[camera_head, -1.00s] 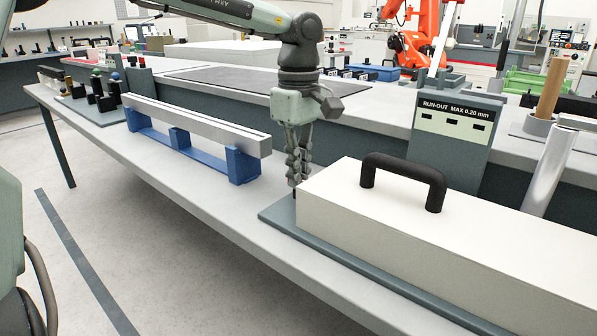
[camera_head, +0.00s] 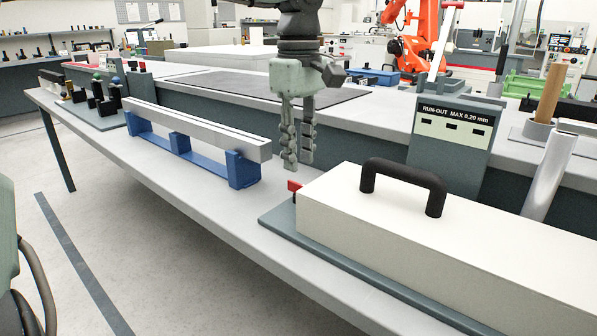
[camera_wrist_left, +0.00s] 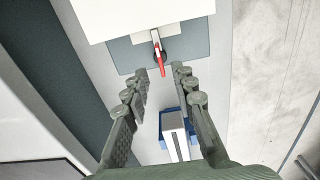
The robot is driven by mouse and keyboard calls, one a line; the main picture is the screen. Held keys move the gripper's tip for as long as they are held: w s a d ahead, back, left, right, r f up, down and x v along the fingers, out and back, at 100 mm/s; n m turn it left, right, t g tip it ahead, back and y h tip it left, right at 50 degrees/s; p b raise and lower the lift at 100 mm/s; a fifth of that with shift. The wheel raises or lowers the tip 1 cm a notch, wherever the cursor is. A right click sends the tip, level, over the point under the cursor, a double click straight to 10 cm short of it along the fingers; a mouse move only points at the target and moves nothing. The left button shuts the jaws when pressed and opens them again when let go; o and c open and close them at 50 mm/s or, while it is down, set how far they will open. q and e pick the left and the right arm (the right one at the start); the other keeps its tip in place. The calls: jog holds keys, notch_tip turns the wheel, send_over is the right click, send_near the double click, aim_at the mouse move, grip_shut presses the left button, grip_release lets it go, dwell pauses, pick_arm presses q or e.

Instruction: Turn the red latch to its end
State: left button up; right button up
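The red latch (camera_head: 294,185) sticks out at the near left end of the white box (camera_head: 420,235). In the left wrist view the red latch (camera_wrist_left: 158,58) sits on a dark round pivot, pointing towards the lower part of the picture. My left gripper (camera_head: 298,166) hangs just above and behind the latch, pointing down. In the left wrist view its fingers (camera_wrist_left: 159,73) stand apart with nothing between them, and the latch lies beyond the tips. The latch's pivot is mostly hidden in the head view. My right gripper is not in view.
The white box has a black handle (camera_head: 404,181) on top and stands on a grey-green base plate (camera_head: 277,219). A blue stand (camera_head: 243,170) with a long grey bar (camera_head: 200,128) is to the left. A run-out gauge panel (camera_head: 452,137) stands behind the box.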

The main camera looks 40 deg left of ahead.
aim_at(298, 184)
pick_arm(q)
notch_tip(298, 184, up, 7)
dwell(0.3)
jog(key=shift+s+f, duration=0.1)
dwell(0.4)
